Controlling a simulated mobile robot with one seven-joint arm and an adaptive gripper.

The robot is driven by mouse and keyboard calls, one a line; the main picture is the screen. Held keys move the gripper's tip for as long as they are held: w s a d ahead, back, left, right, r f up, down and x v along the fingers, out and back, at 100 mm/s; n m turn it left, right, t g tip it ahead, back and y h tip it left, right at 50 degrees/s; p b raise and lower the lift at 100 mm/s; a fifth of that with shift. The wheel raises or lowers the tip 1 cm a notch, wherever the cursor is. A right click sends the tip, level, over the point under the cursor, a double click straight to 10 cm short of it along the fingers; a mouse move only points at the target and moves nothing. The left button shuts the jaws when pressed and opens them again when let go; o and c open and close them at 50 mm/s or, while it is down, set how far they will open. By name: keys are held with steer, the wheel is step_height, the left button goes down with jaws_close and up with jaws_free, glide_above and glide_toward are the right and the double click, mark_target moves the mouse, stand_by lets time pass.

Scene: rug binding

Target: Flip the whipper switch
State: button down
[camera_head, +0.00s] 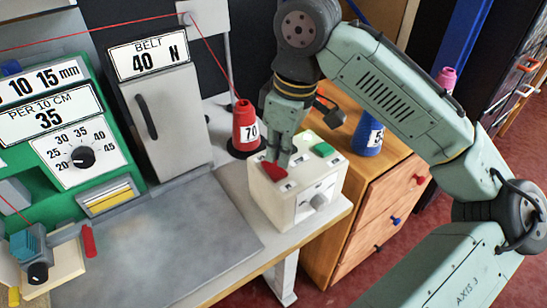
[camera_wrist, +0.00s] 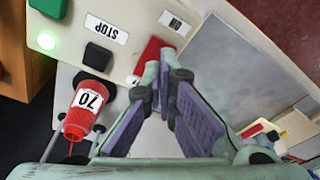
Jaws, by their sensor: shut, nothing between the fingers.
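A white control box (camera_head: 270,205) stands at the table's right corner. On its top are a red rocker switch (camera_head: 273,170), a green button (camera_head: 324,150) and a lit green lamp (camera_wrist: 46,41). The red switch (camera_wrist: 150,52) also shows in the wrist view, partly behind the fingers. A black button (camera_wrist: 98,56) sits beside a label reading STOP. No label that I can read says whipper. My gripper (camera_head: 283,158) points down at the red switch, fingers shut and empty. Its tips (camera_wrist: 164,62) are at the switch's edge; I cannot tell whether they touch it.
A red thread cone (camera_head: 245,128) marked 70 stands just behind the box. A blue cone (camera_head: 369,135) stands on the wooden drawer cabinet (camera_head: 365,205) to the right. A grey plate (camera_head: 165,235), a grey BELT housing (camera_head: 168,115) and a green dial panel (camera_head: 45,205) are left.

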mark_target(279, 173)
step_height(279, 173, up, 4)
steer(key=p, duration=0.3)
steer(key=shift+r+p, duration=0.2)
steer(key=shift+p, duration=0.15)
